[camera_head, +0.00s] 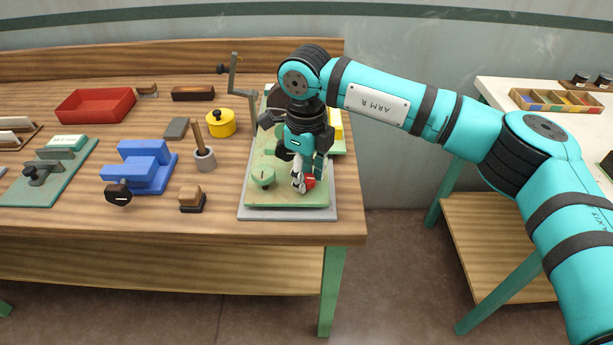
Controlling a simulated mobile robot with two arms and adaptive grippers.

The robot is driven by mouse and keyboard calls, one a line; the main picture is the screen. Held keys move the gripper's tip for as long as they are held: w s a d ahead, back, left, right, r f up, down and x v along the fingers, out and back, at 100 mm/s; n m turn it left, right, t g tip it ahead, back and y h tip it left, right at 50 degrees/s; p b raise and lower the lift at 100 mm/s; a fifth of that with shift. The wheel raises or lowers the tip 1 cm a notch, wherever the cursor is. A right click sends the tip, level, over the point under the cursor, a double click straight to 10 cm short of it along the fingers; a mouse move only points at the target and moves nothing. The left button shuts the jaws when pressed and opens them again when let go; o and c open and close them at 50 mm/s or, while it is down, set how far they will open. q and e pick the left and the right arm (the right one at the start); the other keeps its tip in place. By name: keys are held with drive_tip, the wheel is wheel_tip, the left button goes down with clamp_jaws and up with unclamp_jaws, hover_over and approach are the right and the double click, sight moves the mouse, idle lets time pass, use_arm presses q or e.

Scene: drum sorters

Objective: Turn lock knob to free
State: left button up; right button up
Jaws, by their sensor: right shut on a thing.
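A green machine base (290,196) lies on a grey plate near the right end of the wooden bench. A small red knob (309,183) shows at its front right. My right gripper (304,184) points down at the red knob and is shut on it. The fingers cover part of the knob, so its setting cannot be read. My left gripper is not in view.
A grey crank handle (233,80) rises behind the base. A red tray (95,106) is farther back.

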sight(307, 178)
idle(0.4)
drive_tip(key=o, duration=1.1)
drive_tip(key=shift+o, duration=0.2)
wheel_tip(307, 178, up, 12)
